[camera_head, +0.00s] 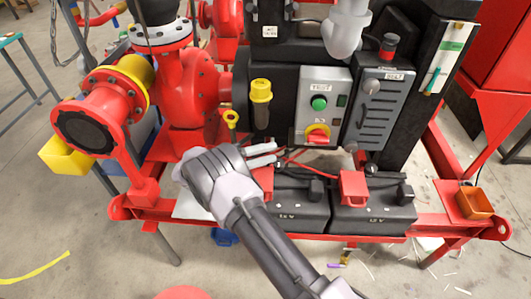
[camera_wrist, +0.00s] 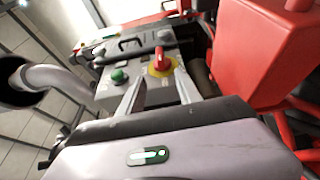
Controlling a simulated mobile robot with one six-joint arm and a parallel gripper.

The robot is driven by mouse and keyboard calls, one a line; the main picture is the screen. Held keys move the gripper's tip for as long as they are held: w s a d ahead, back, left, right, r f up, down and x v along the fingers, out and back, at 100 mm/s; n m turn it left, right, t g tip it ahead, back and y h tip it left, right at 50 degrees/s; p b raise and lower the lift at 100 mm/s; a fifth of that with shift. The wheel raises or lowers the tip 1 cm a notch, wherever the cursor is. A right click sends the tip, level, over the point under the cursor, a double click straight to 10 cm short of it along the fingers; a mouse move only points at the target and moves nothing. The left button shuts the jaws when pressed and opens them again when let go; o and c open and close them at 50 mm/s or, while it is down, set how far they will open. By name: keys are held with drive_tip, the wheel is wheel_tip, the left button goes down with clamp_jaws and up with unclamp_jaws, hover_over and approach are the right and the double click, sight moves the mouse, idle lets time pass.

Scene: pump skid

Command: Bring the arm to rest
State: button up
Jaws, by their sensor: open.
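My gripper (camera_head: 275,154) is at the end of my arm, which reaches up from the bottom of the head view. I cannot tell whether a fingertip touches anything.
Two black batteries (camera_head: 372,217) sit on the red skid frame under and right of my gripper. The red pump (camera_head: 187,90) stands left. A yellow-capped part (camera_head: 261,91) rises behind my gripper. An orange tray (camera_head: 475,203) sits right. Floor is open lower left.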

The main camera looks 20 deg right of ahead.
drive_tip(key=s+d+r+m+g+y, duration=0.1)
drive_tip(key=s+d+r+g+y, duration=0.1)
drive_tip(key=s+r+y, duration=0.45)
drive_tip(key=s+d+r+m+g+y, duration=0.1)
drive_tip(key=s+d+r+y, duration=0.2)
drive_tip(key=s+r, duration=0.5)
drive_tip(key=s+a+r+m+t+y, duration=0.1)
drive_tip(key=s+a+r+t+y, duration=0.1)
drive_tip(key=s+a+y, duration=0.3)
drive_tip(key=s+a+r+m+t+y, duration=0.2)
drive_tip(key=s+a+t+y, duration=0.3)
drive_tip(key=s, duration=0.7)
drive_tip(key=shift+a+r+t+y, duration=0.3)
drive_tip(key=shift+a+r+y, duration=0.05)
drive_tip(key=shift+a+r, duration=0.35)
